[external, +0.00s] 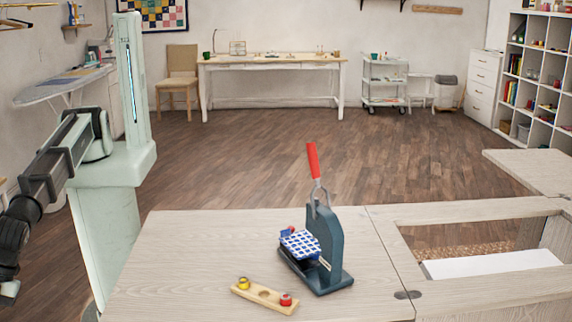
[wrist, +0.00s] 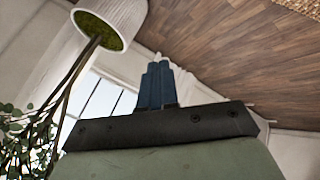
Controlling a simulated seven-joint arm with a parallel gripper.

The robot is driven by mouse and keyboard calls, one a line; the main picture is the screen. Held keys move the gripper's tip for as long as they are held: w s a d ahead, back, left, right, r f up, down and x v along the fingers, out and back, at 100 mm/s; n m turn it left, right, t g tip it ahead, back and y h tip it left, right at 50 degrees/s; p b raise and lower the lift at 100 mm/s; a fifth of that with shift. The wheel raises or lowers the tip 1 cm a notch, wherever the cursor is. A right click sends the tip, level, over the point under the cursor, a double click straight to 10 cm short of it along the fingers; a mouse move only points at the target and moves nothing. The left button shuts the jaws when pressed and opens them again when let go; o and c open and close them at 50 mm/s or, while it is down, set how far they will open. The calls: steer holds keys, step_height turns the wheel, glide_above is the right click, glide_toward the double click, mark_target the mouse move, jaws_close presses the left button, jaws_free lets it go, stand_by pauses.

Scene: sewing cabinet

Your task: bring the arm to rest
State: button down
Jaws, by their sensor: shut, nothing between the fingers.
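My arm hangs at the left edge of the external view, beside the pale green column and clear of the cabinet top. Its end, my gripper (external: 9,292), is low at the left edge and partly cut off there. In the wrist view my gripper (wrist: 157,84) shows its blue fingers together, with nothing between them. The wrist view is tilted and shows a potted plant (wrist: 107,22), a window and the wood floor, with no work object near the fingers.
The pale wood cabinet top (external: 190,250) holds a dark press (external: 328,245) with its red handle up and blue-white checked fabric (external: 300,243) on it. A wooden strip (external: 264,296) with a yellow and a red piece lies in front. An opening (external: 470,245) is at right.

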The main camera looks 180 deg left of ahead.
steer(key=s+d+f+m+g, duration=0.1)
steer(key=s+d+f+m, duration=0.1)
steer(key=d+f, duration=0.3)
steer(key=s+d+f+m+g+y, duration=0.1)
steer(key=s+f+g, duration=0.2)
steer(key=s+f, duration=0.7)
steer(key=s+d+f+g, duration=0.2)
steer(key=s+f, duration=0.7)
steer(key=s, duration=0.1)
steer(key=s+a+f+g+y, duration=0.1)
steer(key=s+f, duration=0.3)
steer(key=s, duration=0.8)
steer(key=s+f+g, duration=0.4)
steer(key=s, duration=0.9)
steer(key=s+a+f+m+g+y, duration=0.1)
steer(key=s+f, duration=0.3)
steer(key=s, duration=0.9)
steer(key=shift+a+f+g+y, duration=0.25)
steer(key=shift+a+g+y, duration=0.05)
steer(key=shift+g, duration=0.5)
